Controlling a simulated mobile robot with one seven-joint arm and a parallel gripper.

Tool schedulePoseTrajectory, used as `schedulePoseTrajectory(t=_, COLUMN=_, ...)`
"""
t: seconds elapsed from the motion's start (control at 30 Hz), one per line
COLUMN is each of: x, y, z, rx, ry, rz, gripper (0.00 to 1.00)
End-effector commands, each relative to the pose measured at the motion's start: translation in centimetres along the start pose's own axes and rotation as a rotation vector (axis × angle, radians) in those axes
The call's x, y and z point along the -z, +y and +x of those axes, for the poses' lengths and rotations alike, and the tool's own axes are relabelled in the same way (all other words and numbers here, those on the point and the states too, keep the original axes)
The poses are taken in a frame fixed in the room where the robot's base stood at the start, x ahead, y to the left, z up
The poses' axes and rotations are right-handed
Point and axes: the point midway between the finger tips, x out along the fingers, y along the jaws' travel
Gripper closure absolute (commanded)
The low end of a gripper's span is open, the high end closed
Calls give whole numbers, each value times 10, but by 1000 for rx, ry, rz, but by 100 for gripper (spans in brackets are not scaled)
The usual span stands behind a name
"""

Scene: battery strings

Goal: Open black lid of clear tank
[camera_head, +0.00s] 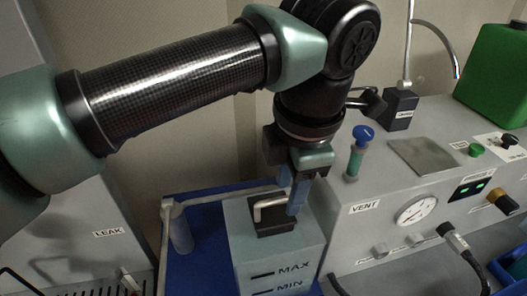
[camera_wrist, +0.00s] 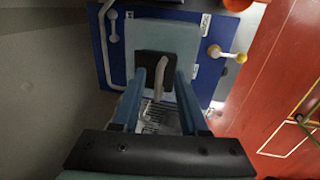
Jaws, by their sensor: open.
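The clear tank (camera_head: 262,256), a translucent box with MAX and MIN marks, stands below my arm in the head view. It also shows in the wrist view (camera_wrist: 180,38). Its black lid (camera_head: 284,228) lies flat on top, apparently shut, and shows in the wrist view (camera_wrist: 146,68). A pale bent handle (camera_head: 263,208) rises from the lid; in the wrist view the handle (camera_wrist: 158,82) appears between my blue fingers. My gripper (camera_head: 293,196) is open and points down over the lid; it shows in the wrist view (camera_wrist: 160,78). Contact with the handle cannot be told.
The tank stands on a blue tray (camera_head: 186,268) with a pale pipe around it. A grey console with a VENT label (camera_head: 364,208), a gauge (camera_head: 416,211) and a blue-capped tube (camera_head: 357,153) is close on the right. A grey LEAK cabinet (camera_head: 107,232) is on the left.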

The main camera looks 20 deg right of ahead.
Motion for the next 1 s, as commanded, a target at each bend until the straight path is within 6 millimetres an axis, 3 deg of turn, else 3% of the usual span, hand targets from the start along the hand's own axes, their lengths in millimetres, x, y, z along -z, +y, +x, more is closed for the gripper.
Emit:
schedulePoseTrajectory(t=0.33, x=0, y=0, z=3, rx=-1, ry=0, rz=0, gripper=58)
schedulePoseTrajectory(t=0.57, x=0, y=0, z=3, rx=-1, ry=-1, rz=0, gripper=100)
schedulePoseTrajectory(t=1.0, x=0, y=0, z=3, rx=0, ry=-1, rz=0, gripper=100)
